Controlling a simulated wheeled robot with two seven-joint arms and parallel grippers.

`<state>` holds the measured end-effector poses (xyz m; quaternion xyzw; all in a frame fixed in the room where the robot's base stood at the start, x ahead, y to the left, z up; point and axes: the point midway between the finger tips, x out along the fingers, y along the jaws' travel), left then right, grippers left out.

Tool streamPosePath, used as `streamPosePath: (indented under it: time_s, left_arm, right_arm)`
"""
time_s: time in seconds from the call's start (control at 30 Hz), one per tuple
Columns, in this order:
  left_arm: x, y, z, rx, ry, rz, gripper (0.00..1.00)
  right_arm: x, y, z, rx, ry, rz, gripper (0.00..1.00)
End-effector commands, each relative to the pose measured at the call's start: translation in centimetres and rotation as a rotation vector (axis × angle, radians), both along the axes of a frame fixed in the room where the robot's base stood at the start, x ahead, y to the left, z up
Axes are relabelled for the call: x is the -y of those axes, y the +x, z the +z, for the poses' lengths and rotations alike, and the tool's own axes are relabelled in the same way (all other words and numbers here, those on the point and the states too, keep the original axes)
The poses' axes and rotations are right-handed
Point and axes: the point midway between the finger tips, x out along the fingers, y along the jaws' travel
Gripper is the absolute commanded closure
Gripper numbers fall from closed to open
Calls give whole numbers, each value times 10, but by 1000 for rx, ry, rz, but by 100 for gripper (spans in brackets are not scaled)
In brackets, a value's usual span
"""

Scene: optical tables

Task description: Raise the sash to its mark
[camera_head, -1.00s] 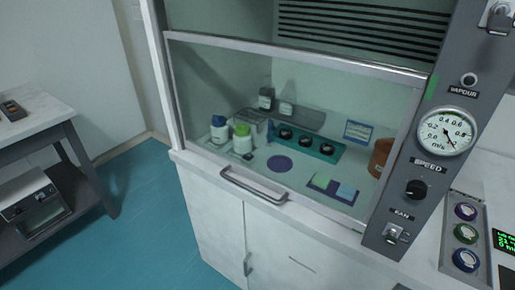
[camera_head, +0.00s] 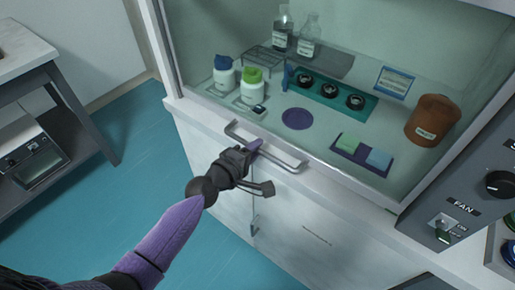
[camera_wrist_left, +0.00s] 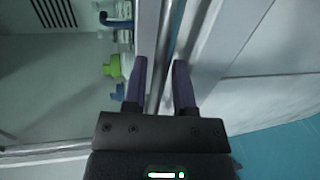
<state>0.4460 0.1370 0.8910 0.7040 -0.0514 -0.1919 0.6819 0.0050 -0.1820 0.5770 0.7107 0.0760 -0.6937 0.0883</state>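The fume hood's clear sash (camera_head: 340,125) is down, its lower rail along the front of the work surface. A metal bar handle (camera_head: 284,164) runs along that rail. My left gripper (camera_head: 258,158) is at the middle of the handle. In the left wrist view, its two purple-tipped fingers (camera_wrist_left: 159,65) are apart, with the handle bar (camera_wrist_left: 166,50) passing between them. Whether a finger touches the bar I cannot tell. The green mark on the hood's right post is out of view now. My right gripper is not in view.
The fan panel (camera_head: 470,205) is at the right. A side table (camera_head: 35,70) stands at the left, with free blue floor between.

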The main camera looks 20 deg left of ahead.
Motion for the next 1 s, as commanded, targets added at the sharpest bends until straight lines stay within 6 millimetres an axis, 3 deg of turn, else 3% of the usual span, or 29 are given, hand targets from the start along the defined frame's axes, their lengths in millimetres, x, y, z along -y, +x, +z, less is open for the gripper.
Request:
streamPosePath:
  time_s: [0.37, 0.53, 1.0]
  left_arm:
    - [3, 8, -2, 0, 2, -1, 66]
    - [3, 8, -2, 0, 2, 0, 100]
    - [3, 8, -2, 0, 3, -1, 100]
  right_arm:
    - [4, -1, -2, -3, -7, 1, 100]
    - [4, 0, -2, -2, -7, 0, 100]
    - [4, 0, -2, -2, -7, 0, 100]
